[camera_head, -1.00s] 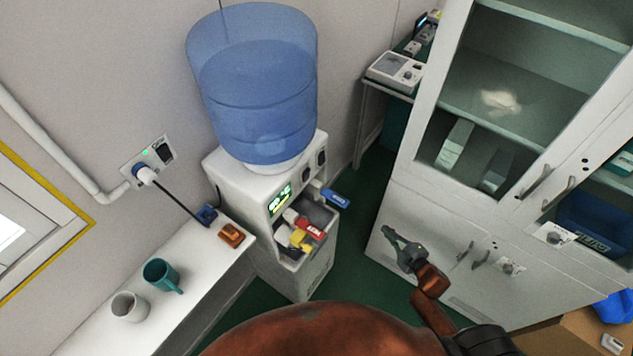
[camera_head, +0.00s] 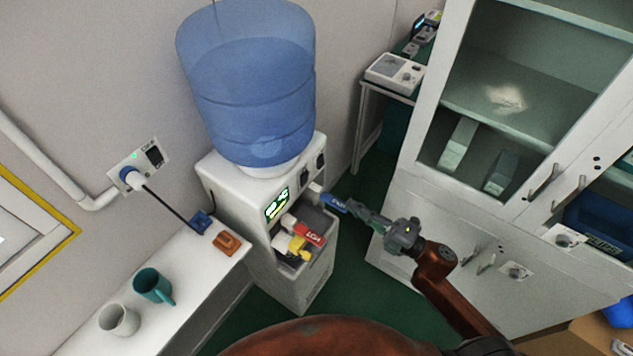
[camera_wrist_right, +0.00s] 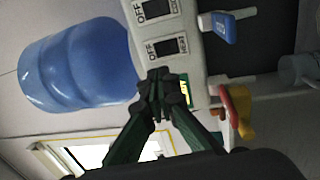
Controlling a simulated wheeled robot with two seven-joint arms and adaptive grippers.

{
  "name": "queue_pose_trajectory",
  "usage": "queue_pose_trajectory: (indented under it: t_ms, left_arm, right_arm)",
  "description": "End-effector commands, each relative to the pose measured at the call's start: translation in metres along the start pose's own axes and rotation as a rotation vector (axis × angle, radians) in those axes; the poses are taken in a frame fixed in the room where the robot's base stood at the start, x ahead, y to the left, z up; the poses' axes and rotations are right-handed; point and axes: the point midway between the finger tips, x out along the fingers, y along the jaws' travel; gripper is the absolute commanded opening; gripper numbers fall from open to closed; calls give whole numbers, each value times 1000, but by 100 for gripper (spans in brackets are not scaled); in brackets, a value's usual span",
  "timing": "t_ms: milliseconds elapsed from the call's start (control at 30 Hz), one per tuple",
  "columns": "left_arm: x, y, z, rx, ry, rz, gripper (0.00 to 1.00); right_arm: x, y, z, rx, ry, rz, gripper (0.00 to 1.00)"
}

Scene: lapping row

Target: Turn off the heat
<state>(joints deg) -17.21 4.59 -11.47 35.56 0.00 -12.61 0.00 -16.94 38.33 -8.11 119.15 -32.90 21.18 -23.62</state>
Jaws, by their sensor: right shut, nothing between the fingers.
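The white water dispenser (camera_head: 235,190) stands against the wall with a blue bottle on top. Its front has a lit green display (camera_head: 277,204) and two dark rocker switches. The switch beside the display, marked OFF and HEAT, shows in the wrist view (camera_wrist_right: 168,46) and in the head view (camera_head: 304,182). The other switch (camera_head: 320,160) is marked OFF at one end. My right gripper (camera_head: 352,207) is shut and empty, in front of the dispenser near the blue tap. In the wrist view its fingertips (camera_wrist_right: 155,86) appear just below the HEAT switch; contact cannot be told. My left gripper is out of view.
Blue (camera_head: 333,203), red (camera_head: 309,232) and yellow (camera_head: 292,246) tap levers stick out below the switches. A glass-door cabinet (camera_head: 425,215) stands at right. A plugged wall socket (camera_head: 130,178) is at left.

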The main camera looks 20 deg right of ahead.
Motion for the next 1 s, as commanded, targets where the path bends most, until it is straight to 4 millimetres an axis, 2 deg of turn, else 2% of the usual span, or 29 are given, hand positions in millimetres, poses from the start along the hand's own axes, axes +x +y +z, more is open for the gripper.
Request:
queue_pose_trajectory:
  t_ms: [400, 600, 800, 1000]
  left_arm:
    - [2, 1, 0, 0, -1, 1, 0]
    - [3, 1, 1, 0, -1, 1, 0]
    - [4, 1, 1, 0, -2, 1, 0]
    - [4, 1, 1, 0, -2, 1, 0]
  right_arm:
    - [82, 1, 0, -2, 2, 3, 0]
    - [114, 0, 0, -1, 2, 1, 0]
    - [128, 0, 0, 0, 1, 0, 0]
    - [130, 0, 0, 1, 0, 0, 0]
